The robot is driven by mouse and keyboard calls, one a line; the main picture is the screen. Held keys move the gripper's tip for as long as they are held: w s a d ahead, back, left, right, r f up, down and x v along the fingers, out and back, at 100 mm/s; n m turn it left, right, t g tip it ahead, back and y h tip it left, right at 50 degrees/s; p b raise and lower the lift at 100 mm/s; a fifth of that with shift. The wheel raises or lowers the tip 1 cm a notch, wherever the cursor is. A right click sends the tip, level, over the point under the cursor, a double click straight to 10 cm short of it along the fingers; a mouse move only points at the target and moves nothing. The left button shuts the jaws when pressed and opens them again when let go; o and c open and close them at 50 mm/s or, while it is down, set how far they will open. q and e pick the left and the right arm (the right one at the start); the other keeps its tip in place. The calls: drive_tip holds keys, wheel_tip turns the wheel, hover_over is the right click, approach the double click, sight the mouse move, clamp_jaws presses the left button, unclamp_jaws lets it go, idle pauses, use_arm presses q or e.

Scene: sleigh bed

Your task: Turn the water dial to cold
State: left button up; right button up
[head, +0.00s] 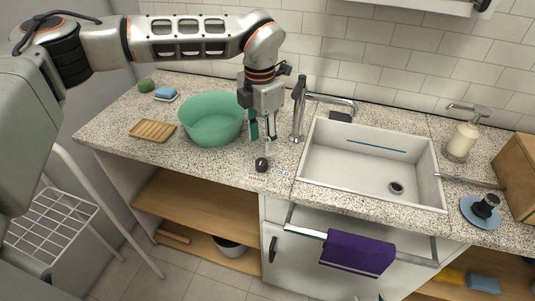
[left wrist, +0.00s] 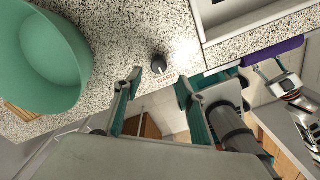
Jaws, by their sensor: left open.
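The water dial is a small black knob (head: 262,165) on the speckled counter, left of the sink; it also shows in the left wrist view (left wrist: 158,65). A WARM label (head: 257,177) lies just in front of it, and a COLD label (head: 282,172) lies to the right in the head view. The knob's exact pointing direction is too small to tell. My left gripper (head: 262,138) points down above the counter, behind the dial in the head view. Its teal fingers (left wrist: 158,84) are apart and empty, with the dial beyond the gap between the tips.
A faucet (head: 298,112) stands close right of the gripper, beside the white sink (head: 322,177). A green bowl (head: 205,137) sits close on the left. A purple towel (head: 358,253) hangs on the front rail. What seems my right gripper (left wrist: 270,68) shows small in the left wrist view.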

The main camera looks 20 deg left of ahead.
sight(261, 161)
use_arm(q)
drive_tip(key=shift+a+f, duration=0.1)
drive_tip(key=shift+f, duration=3.7)
drive_tip(key=c, duration=1.1)
